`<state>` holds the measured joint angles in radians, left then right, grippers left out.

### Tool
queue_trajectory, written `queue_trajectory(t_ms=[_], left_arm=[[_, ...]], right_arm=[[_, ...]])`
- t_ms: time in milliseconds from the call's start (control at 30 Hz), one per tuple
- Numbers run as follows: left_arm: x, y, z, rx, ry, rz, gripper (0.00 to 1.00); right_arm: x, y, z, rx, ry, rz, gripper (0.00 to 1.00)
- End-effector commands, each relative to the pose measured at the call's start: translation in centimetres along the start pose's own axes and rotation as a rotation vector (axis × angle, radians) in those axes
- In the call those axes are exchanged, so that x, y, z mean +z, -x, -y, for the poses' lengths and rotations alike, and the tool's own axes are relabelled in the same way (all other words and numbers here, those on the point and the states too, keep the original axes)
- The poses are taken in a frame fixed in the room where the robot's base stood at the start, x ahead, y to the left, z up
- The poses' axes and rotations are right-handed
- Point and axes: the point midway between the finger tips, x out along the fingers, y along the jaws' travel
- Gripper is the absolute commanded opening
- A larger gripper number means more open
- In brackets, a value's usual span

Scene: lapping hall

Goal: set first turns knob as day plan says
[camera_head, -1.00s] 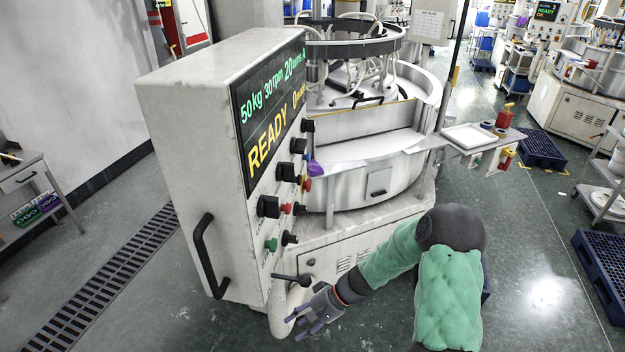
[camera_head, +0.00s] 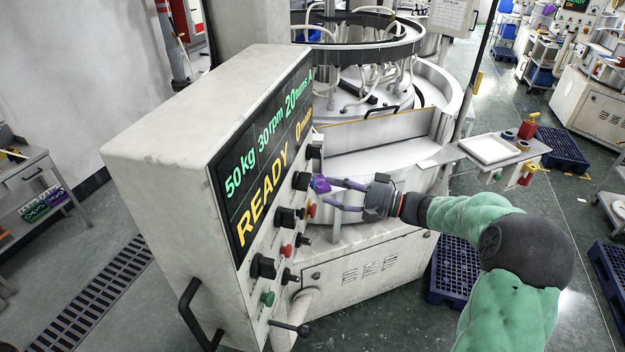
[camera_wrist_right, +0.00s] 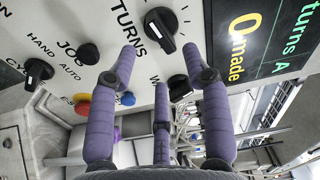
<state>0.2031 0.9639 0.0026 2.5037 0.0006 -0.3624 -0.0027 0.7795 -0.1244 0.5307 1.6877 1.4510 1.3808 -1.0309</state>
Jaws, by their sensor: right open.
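The turns knob (camera_wrist_right: 160,28) is a black knob with a white pointer mark beside the word TURNS in the right wrist view. In the head view I take it to be a black knob (camera_head: 301,181) beside the right end of the panel's display (camera_head: 262,150). The display reads 50 kg, 30 rpm, 20 turns, READY and 0 made. My right gripper (camera_head: 331,194) is open and empty just right of the knobs. In the wrist view its fingers (camera_wrist_right: 159,55) spread below the turns knob, apparently not touching it. My left gripper is out of view.
Another black knob (camera_wrist_right: 177,88) sits close to the fingers, and a JOG knob (camera_wrist_right: 88,54) is left. Red (camera_head: 287,250) and green (camera_head: 267,298) buttons are lower on the panel. A printed sheet (camera_head: 452,14) hangs at the back; its text is too small to read.

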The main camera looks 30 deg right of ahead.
Motion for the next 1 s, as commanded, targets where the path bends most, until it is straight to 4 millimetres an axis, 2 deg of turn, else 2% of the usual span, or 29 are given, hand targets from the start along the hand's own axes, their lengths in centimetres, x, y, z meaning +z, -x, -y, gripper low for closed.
queue_trajectory(t_ms=[100, 300, 500, 767, 800, 967, 1000], left_arm=[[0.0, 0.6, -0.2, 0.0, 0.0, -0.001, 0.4], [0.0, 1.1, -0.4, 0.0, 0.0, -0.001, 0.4], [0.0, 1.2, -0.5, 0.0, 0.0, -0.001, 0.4], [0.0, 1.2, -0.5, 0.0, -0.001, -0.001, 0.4], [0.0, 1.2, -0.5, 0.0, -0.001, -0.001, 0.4], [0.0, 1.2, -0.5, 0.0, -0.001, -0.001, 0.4], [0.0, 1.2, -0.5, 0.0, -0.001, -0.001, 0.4]], right_arm=[[0.0, -2.3, 0.2, -0.001, 0.0, 0.004, 0.49], [0.0, -5.0, 0.1, 0.0, 0.0, 0.002, 0.49], [0.0, -6.2, 0.0, 0.001, 0.001, 0.001, 0.49], [0.0, -6.3, 0.0, 0.002, 0.0, 0.0, 0.49], [0.0, -6.3, 0.0, 0.002, 0.0, 0.0, 0.46], [0.0, -6.3, 0.0, 0.002, 0.0, 0.0, 0.01], [0.0, -6.3, 0.0, 0.002, 0.0, 0.0, 0.0]])
